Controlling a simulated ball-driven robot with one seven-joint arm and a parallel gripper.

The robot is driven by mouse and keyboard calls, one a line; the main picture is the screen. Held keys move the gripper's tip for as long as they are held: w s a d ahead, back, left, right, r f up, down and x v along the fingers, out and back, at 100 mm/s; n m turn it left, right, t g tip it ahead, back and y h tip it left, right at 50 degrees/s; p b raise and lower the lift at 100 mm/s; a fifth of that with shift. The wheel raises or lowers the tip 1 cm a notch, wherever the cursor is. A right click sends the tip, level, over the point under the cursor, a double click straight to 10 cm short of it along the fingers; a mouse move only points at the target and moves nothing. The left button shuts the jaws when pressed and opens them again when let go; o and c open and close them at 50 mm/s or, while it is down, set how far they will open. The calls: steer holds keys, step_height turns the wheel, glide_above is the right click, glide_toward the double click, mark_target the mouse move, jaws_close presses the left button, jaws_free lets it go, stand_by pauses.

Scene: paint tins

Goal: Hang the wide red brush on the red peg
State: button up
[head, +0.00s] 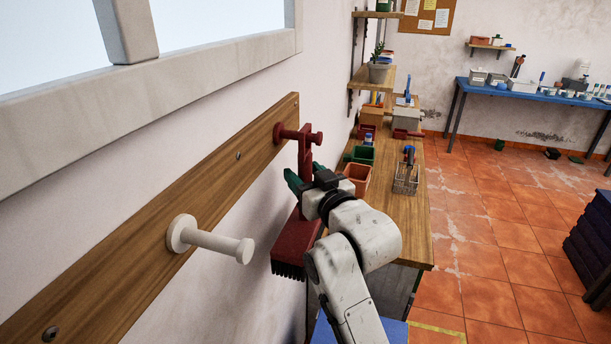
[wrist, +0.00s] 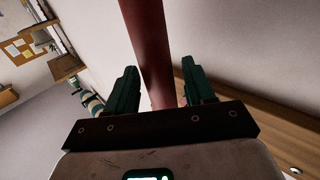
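The wide red brush (head: 297,243) hangs handle up, bristles down, beside the wall rail. Its handle top is at the red peg (head: 316,138), between the peg's base and its knob end, and the peg appears to pass through it. The hole itself cannot be made out. My gripper (head: 305,178) is at the handle below the peg, with one green finger on each side. In the wrist view, the red handle (wrist: 150,45) runs between the fingers of my gripper (wrist: 160,85), with a gap visible at the right finger. The gripper looks open around the handle.
The wooden rail (head: 200,190) also bears a white peg (head: 215,240), nearer and left of the brush. Behind my arm, a wooden bench (head: 400,225) holds a red bin (head: 358,178), a green bin (head: 362,154) and a wire basket (head: 406,182).

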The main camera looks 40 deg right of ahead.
steer(key=shift+o, duration=0.8)
steer(key=shift+f, duration=0.15)
steer(key=shift+s, duration=0.15)
steer(key=s+a+b, duration=0.2)
steer(key=s, duration=0.8)
steer(key=shift+s+b, duration=0.15)
steer(key=shift+b, duration=0.25)
steer(key=shift+a, duration=0.1)
